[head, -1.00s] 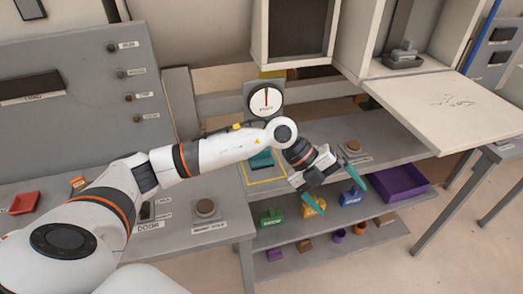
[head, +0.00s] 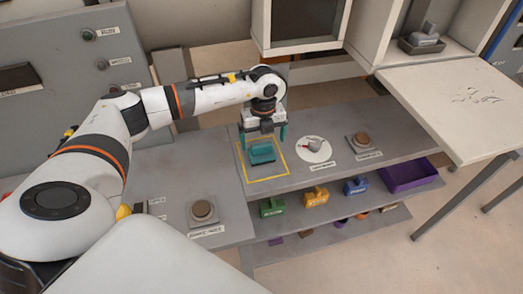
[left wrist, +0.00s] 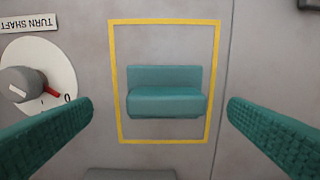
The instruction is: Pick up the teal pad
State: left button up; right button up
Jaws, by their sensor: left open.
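The teal pad (head: 262,154) is a small block with a raised back part. It sits inside a yellow square outline (head: 285,163) on the grey bench. My left gripper (head: 263,136) points down above it, open and empty. In the left wrist view the pad (left wrist: 167,93) lies between and beyond the two teal fingers (left wrist: 160,102), with clear space on both sides. The fingers do not appear to touch it. My right gripper is not in view.
A white dial (head: 314,149) with a red pointer is right of the outline. A brown button (head: 362,139) stands farther right. Green (head: 272,207), orange (head: 316,194) and blue (head: 355,186) items and a purple tray (head: 409,178) are on the shelf below.

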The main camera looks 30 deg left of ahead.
aim_at(262, 144)
pick_arm(q)
jog(key=f, duration=0.1)
jog(key=f+p, duration=0.1)
jog(key=f, duration=0.2)
jog(key=shift+s+f+p, duration=0.15)
jog(key=shift+s+p, duration=0.15)
jog(key=shift+p, duration=0.05)
jog(key=shift+w+a+f, duration=0.1)
jog(key=shift+f, duration=0.2)
jog(key=c, duration=1.1)
jog(key=shift+r, duration=0.1)
notch_tip(262, 144, up, 10)
jog(key=shift+b, duration=1.25)
